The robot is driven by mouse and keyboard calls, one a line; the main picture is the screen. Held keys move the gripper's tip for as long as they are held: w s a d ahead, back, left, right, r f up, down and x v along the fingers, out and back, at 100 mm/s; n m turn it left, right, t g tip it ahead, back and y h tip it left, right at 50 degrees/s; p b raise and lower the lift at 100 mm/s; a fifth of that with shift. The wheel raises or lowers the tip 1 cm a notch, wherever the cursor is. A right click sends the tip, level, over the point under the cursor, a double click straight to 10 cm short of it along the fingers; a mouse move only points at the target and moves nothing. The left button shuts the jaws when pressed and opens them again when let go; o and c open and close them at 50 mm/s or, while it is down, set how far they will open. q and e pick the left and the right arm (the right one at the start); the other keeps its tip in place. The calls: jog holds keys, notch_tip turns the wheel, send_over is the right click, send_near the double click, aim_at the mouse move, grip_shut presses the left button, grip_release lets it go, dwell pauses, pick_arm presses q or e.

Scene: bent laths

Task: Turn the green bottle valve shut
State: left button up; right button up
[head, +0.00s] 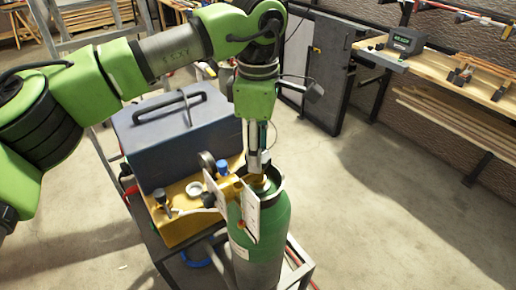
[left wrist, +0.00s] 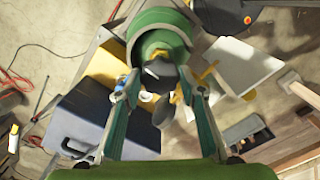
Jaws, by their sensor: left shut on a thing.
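The green bottle (head: 266,217) stands upright at the front of a cart, with a dark grey lower body. My left gripper (head: 259,164) points down onto its top from above and is shut on the bottle valve. In the left wrist view the valve (left wrist: 161,72) is a dark knob between the two fingers of the left gripper (left wrist: 160,82), in front of the green bottle (left wrist: 160,35). In the head view the gripper largely hides the valve. My right gripper is not in view.
A blue-grey case (head: 150,145) with a handle and a yellow unit (head: 180,228) with knobs stand beside the bottle. White tags (head: 250,212) hang close by the bottle's neck. A workbench (head: 460,75) is at the back right. The floor to the right is clear.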

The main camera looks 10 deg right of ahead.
pick_arm(q)
jog(key=shift+r, duration=0.15)
jog(key=o, duration=1.1)
notch_tip(320, 180, up, 12)
jog(key=shift+f, duration=0.1)
